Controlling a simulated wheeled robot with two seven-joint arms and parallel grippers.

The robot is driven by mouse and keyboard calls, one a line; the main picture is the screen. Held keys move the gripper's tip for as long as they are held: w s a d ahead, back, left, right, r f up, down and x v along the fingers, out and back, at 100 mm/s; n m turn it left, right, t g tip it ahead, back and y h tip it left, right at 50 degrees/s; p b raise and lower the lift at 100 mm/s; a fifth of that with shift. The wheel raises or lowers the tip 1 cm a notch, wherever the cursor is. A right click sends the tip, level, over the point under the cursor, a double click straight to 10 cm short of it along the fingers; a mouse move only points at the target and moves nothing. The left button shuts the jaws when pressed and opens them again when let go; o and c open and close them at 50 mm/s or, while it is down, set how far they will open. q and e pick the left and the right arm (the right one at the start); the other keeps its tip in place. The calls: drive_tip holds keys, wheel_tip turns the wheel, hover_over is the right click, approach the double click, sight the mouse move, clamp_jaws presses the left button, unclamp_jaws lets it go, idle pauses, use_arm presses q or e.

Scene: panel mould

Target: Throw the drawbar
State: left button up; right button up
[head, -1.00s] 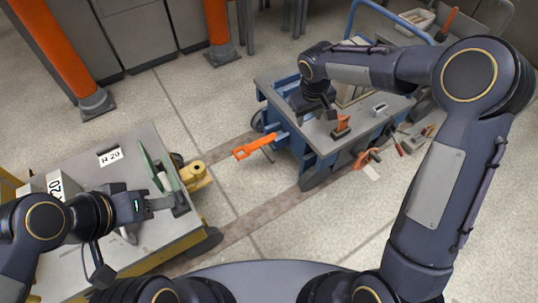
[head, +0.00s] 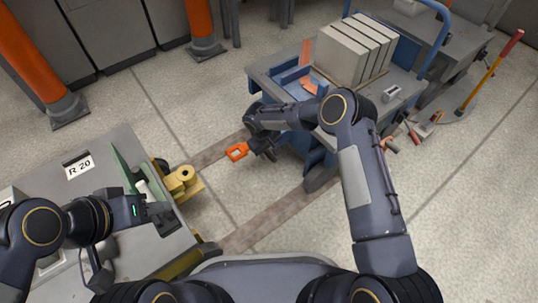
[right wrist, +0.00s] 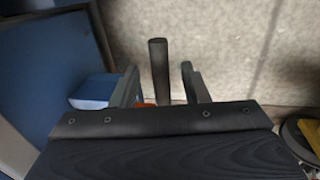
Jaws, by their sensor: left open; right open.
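The orange drawbar (head: 237,152) sticks out from the blue cart (head: 320,172) toward the left cart. Its looped end shows in the head view; my right gripper hides much of the rest. My right gripper (head: 268,151) is open at the drawbar, just right of the loop. In the right wrist view its two fingers (right wrist: 158,88) stand either side of a dark round bar (right wrist: 158,65), with a gap on each side. A bit of orange shows low between them. My left gripper (head: 160,213) is open over the left cart, near its green upright plate (head: 128,170).
The left cart (head: 95,145) carries an R 20 label and a yellow coupling (head: 182,180) facing the drawbar. Grey panels (head: 350,50) stand on the blue cart. Tools lie on the floor at right.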

drive_tip(key=shift+w+d+f, duration=0.1)
drive_tip(key=shift+d+f, duration=0.05)
drive_tip(key=shift+f, duration=0.65)
clamp_jaws()
